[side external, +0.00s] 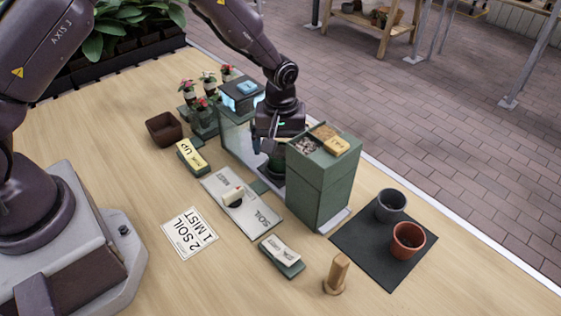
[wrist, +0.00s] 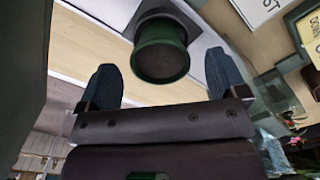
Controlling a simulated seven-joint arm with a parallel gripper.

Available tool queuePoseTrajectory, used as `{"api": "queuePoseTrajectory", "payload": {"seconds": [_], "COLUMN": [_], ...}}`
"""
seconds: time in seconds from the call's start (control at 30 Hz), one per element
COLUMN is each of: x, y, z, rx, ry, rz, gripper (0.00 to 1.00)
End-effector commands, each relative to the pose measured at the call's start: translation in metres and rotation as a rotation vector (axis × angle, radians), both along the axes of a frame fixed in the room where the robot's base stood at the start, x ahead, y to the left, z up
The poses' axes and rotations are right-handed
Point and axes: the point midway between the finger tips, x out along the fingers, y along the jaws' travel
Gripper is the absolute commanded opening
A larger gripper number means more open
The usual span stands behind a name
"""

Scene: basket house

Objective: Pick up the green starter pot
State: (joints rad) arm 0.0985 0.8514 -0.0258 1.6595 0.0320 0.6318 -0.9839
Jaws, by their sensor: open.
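The green starter pot (wrist: 160,52) shows in the wrist view with its round rim toward the camera, on a dark square patch. In the side view, a dark green pot (side external: 277,163) is partly hidden beneath my gripper, between the dispenser units. My gripper (side external: 268,143) points down just above it. In the wrist view my gripper (wrist: 163,80) has its two dark fingers spread, one to each side of the pot's line, with nothing held between them. The pot lies beyond the fingertips, and I cannot tell whether either finger touches it.
A tall green dispenser (side external: 322,185) stands close on the right and a misting unit (side external: 241,95) on the left. A grey pot (side external: 390,206) and a terracotta pot (side external: 407,240) stand on a dark mat (side external: 362,245). A soil lever panel (side external: 243,203) lies in front.

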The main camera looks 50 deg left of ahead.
Motion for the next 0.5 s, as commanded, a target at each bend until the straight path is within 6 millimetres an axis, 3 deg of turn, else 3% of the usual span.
{"api": "queuePoseTrajectory", "payload": {"seconds": [0.2, 0.43, 0.5], "x": [0.001, 0.001, 0.001], "y": [0.001, 0.001, 0.001], "z": [-0.024, -0.025, -0.025], "rx": [0.001, 0.0, 0.0], "ry": [-0.001, -0.001, -0.001], "rz": [-0.001, -0.001, -0.001], "gripper": [0.91, 0.91, 0.78]}}
